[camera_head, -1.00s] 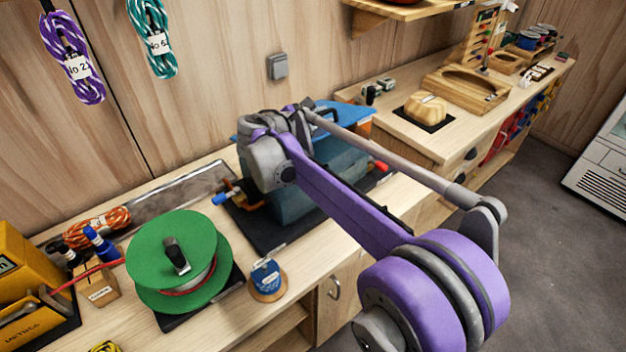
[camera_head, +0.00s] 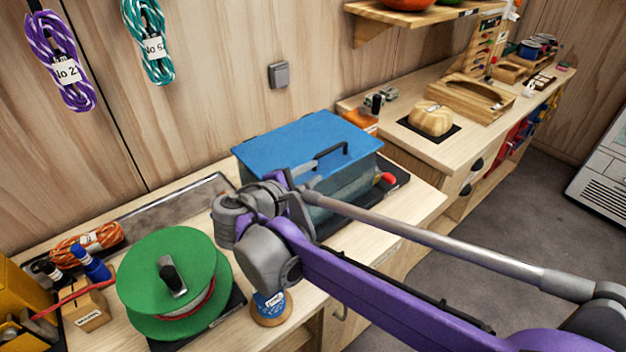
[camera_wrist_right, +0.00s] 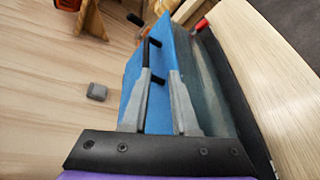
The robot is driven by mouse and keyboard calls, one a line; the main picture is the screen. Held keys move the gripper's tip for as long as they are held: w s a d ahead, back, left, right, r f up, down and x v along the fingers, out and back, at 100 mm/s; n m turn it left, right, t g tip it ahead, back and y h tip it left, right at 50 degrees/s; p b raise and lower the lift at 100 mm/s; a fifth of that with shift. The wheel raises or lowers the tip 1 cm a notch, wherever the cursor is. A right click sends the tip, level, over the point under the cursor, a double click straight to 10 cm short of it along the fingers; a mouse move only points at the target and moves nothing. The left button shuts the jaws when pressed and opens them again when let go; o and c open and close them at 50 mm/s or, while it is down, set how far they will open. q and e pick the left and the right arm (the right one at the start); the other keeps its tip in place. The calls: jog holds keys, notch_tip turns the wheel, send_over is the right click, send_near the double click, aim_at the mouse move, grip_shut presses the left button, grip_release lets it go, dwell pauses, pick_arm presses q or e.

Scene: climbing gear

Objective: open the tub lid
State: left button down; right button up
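The tub (camera_head: 350,186) is a blue-grey translucent box on a dark mat on the bench. Its blue lid (camera_head: 290,140) lies flat across the top and looks closed, with a black bar handle (camera_head: 332,157) near the front edge. In the right wrist view, the lid (camera_wrist_right: 158,118) and handle (camera_wrist_right: 146,55) lie ahead of the fingers. My right gripper (camera_wrist_right: 158,75) is open, its two grey fingers apart with blue lid visible between them. In the head view its wrist is at the tub's front left corner and partly hides it. My left gripper is not in view.
A green spool (camera_head: 170,280) stands left of the tub, with a small blue-labelled reel (camera_head: 270,306) beside it. A red-ended part (camera_head: 386,178) sticks out at the tub's right. A grey wall box (camera_head: 279,75) is behind. A wooden tray (camera_head: 470,97) stands farther right.

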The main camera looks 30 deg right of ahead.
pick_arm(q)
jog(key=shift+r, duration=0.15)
pick_arm(e)
jog(key=shift+s+f+y, duration=0.4)
jog(key=shift+s+f, duration=0.15)
jog(key=shift+f, duration=0.05)
